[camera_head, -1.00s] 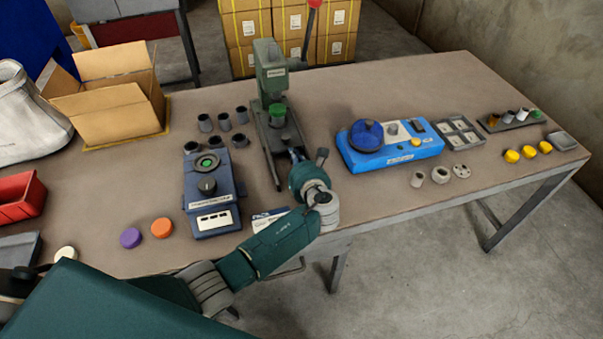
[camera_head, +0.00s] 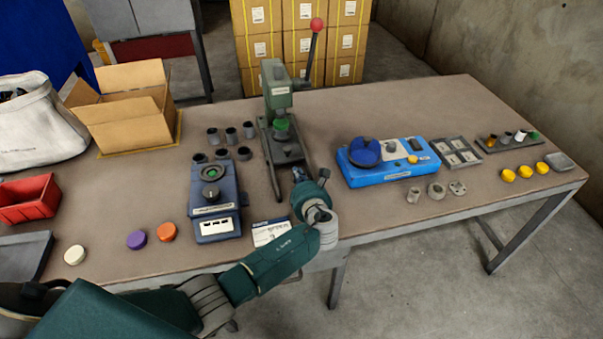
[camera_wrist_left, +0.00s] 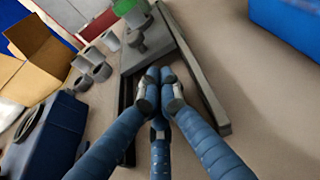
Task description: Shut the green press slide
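The green press (camera_head: 278,92) stands upright near the middle of the table, its red-knobbed lever (camera_head: 317,26) raised. Its grey slide (camera_head: 288,152) lies low between two dark rails, with a small grey knob on it. A green cup-like part (camera_head: 281,131) sits behind the knob, under the press head. In the left wrist view the slide (camera_wrist_left: 153,47) and green part (camera_wrist_left: 131,5) show ahead of my fingers. My left gripper (camera_head: 298,172) is at the front of the rails. Its blue fingers (camera_wrist_left: 158,92) are drawn together at the tips, with nothing visible between them. My right gripper is out of view.
A dark blue device (camera_head: 214,200) and several grey cups (camera_head: 231,135) stand left of the press. A bright blue device (camera_head: 388,162) stands to the right. A white card (camera_head: 270,231) lies by the front edge. Bare tabletop separates the press from the bright blue device.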

